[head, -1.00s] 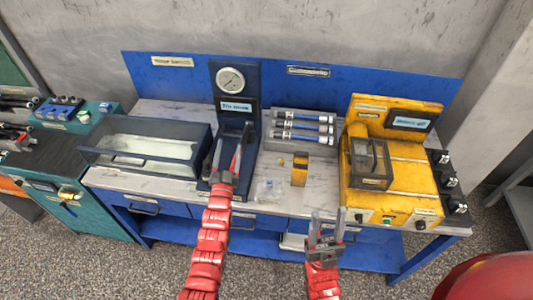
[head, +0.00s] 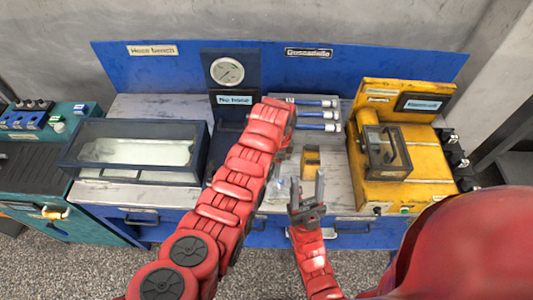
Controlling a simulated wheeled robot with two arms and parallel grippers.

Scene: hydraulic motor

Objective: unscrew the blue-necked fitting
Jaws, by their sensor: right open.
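I cannot pick out the blue-necked fitting for certain. Several hoses with blue parts (head: 318,127) lie in a rack at the back of the bench. A small clear piece (head: 277,188) lies on the bench top, left of my right gripper, too small to make out.
A gauge stand (head: 228,72) with a "No hose" sign stands at the back, partly covered by my left arm. A clear-walled tank (head: 135,178) is on the left. A yellow machine (head: 425,150) with a clear box is on the right. Little bench top is free between.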

